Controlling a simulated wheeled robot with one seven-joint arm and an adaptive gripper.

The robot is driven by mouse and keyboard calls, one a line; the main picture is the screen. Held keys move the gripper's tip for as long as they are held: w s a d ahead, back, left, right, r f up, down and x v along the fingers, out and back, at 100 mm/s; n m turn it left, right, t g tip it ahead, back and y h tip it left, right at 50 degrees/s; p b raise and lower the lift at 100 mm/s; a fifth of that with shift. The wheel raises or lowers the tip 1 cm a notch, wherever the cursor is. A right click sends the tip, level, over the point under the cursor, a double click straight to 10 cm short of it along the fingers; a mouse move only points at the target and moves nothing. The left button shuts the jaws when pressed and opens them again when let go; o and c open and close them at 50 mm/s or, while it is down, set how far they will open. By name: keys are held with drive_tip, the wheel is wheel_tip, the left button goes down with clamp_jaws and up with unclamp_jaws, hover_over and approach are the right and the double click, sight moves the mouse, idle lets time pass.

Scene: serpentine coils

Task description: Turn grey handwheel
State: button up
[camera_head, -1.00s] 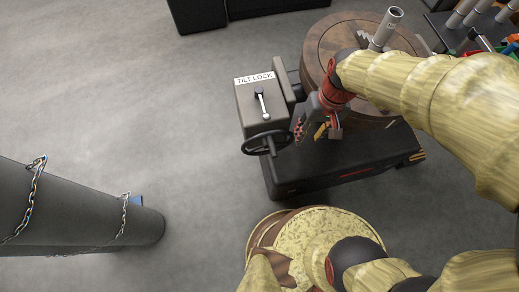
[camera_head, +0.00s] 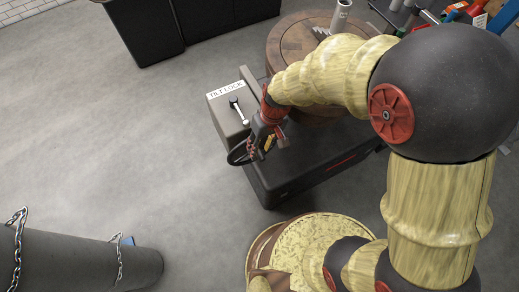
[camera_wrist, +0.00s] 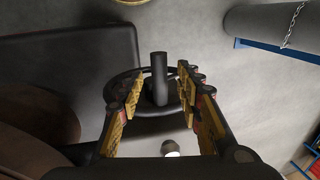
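The dark grey handwheel (camera_head: 233,155) is on the front side of the box labelled TILT LOCK (camera_head: 228,107), partly hidden by my gripper. In the wrist view the wheel's rim (camera_wrist: 113,86) lies beyond the fingers, and a dark upright cylindrical post (camera_wrist: 159,76) rises near its middle. My gripper (camera_wrist: 160,88) is open, with its yellow-and-black fingers on either side of the post and visible gaps to it. In the head view my gripper (camera_head: 262,142) is right beside the wheel's right side; whether it touches is hidden.
A small lever (camera_head: 238,108) is on the box top. The dark machine base (camera_head: 300,180) extends right, with a round wooden table (camera_head: 287,45) behind. A dark cylinder with chains (camera_head: 90,262) lies lower left. The floor left of the box is clear.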

drive_tip(key=shift+a+f, duration=0.1)
drive_tip(key=shift+f, duration=0.5)
drive_tip(key=c, duration=0.3)
clamp_jaws()
